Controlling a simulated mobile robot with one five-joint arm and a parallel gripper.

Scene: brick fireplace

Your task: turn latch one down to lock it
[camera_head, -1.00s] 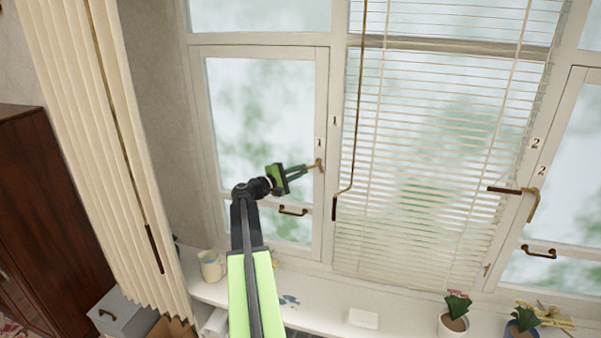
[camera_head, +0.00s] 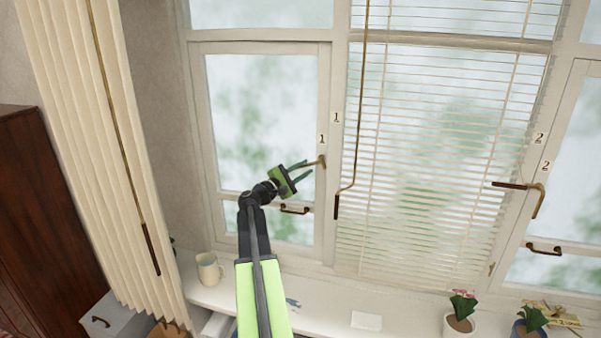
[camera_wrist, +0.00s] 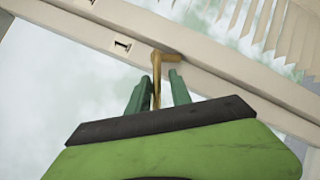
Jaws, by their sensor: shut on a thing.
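Latch one (camera_head: 321,161) is a small brass handle on the right stile of the left window, just below the labels "1". Its lever points left, close to level and dipping slightly. My gripper (camera_head: 306,169) reaches it from the lower left, with its green fingers on either side of the lever. In the wrist view the brass latch (camera_wrist: 157,62) bends at its pivot on the frame, and its lever runs down between the fingertips of my gripper (camera_wrist: 159,77). The lower end of the lever is hidden behind the gripper body.
A dark pull handle (camera_head: 295,210) sits on the window below my gripper. The blind (camera_head: 430,150) and its hanging wand (camera_head: 350,185) are to the right. Latch two (camera_head: 538,200) is farther right. A mug (camera_head: 208,268) and potted plants (camera_head: 459,322) stand on the sill.

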